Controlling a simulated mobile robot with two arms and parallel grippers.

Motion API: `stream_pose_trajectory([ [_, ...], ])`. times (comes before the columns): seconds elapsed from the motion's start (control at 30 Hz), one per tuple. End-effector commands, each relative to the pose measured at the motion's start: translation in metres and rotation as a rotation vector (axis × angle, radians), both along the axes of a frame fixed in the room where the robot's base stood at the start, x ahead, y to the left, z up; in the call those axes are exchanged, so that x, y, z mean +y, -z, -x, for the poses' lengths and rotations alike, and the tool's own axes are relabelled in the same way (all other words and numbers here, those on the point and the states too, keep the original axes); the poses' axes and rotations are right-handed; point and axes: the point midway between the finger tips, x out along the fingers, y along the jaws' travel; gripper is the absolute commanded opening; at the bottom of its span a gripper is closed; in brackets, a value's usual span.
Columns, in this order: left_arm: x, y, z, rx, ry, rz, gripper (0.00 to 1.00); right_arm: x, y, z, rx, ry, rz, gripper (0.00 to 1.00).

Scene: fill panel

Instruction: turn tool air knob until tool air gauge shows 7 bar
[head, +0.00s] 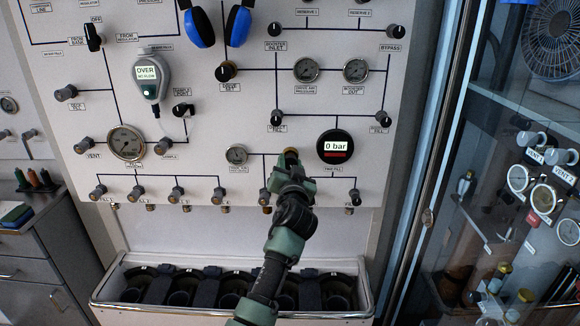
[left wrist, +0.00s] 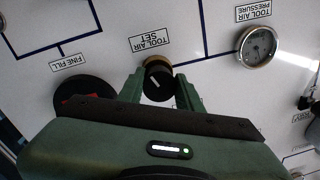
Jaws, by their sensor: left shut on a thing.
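The tool air knob is black with a white pointer line and a brass collar. It shows under the "TOOL AIR SET" label in the left wrist view (left wrist: 157,84). My left gripper (head: 290,165) is at the panel, its two green fingers on either side of the knob and shut on it. In the head view the gripper hides most of the knob. The tool air gauge (head: 236,155) is a small round dial left of the gripper; it also shows in the left wrist view (left wrist: 258,45). Its needle is too small to read. My right gripper is out of view.
A black fine fill display (head: 337,147) reading "0 bar" sits close to the right of the gripper. A row of small valve knobs runs below. A white-rimmed rack (head: 110,303) juts out under the panel. A glass-fronted cabinet (head: 480,160) stands at right.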

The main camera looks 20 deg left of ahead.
Motion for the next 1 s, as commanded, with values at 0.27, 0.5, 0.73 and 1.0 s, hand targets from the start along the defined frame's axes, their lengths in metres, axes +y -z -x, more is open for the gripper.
stream_pose_trajectory([
  [0.27,0.0024,0.0014,0.0000,0.050,-0.004,-0.161,0.00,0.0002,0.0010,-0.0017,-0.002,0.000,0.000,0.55],
  [0.5,0.0030,0.0014,0.0000,0.050,-0.005,-0.159,0.38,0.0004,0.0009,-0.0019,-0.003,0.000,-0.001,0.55],
  [0.73,0.0023,0.0007,0.0001,0.048,-0.003,-0.157,0.56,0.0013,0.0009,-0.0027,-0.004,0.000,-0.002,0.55],
  [1.0,-0.0012,0.0019,0.0065,0.046,-0.001,-0.156,0.56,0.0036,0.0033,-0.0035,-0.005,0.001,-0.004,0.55],
])
